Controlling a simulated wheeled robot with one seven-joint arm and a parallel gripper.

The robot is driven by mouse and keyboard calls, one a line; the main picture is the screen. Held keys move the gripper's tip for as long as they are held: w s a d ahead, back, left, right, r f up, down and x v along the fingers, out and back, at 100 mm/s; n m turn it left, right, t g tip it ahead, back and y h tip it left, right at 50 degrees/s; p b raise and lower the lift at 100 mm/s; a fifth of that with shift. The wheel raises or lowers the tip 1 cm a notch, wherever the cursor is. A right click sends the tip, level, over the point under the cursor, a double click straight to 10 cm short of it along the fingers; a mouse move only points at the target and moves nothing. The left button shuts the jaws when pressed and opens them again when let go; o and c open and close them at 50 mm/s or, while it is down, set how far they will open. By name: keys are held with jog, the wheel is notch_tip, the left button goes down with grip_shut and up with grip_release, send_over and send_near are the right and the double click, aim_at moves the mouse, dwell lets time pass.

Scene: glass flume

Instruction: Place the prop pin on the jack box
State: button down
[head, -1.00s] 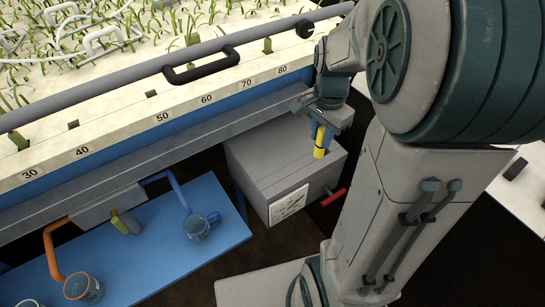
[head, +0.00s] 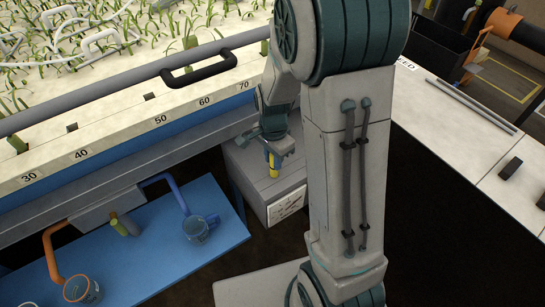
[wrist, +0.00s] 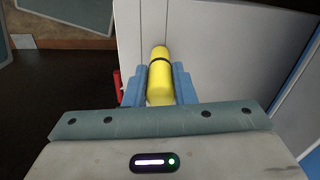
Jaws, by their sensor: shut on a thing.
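The yellow prop pin (head: 274,168) is between the blue fingers of my gripper (head: 273,153), which is shut on it. In the wrist view the pin (wrist: 160,62) has a dark band and points away from the palm, with a finger on each side. The grey jack box (head: 243,176) stands below the flume's edge, with a white label on its front. The pin is over the box's top in the head view; I cannot tell whether it touches. My arm hides the box's right side. The box's pale surface (wrist: 215,45) fills much of the wrist view.
A red handle (wrist: 117,82) shows left of the fingers. The flume rail (head: 110,90) with a black handle (head: 199,66) runs above the box.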

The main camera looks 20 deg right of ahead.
jog(key=shift+f, duration=0.2)
jog(key=c, duration=1.2)
grip_release()
jog(key=shift+r, duration=0.15)
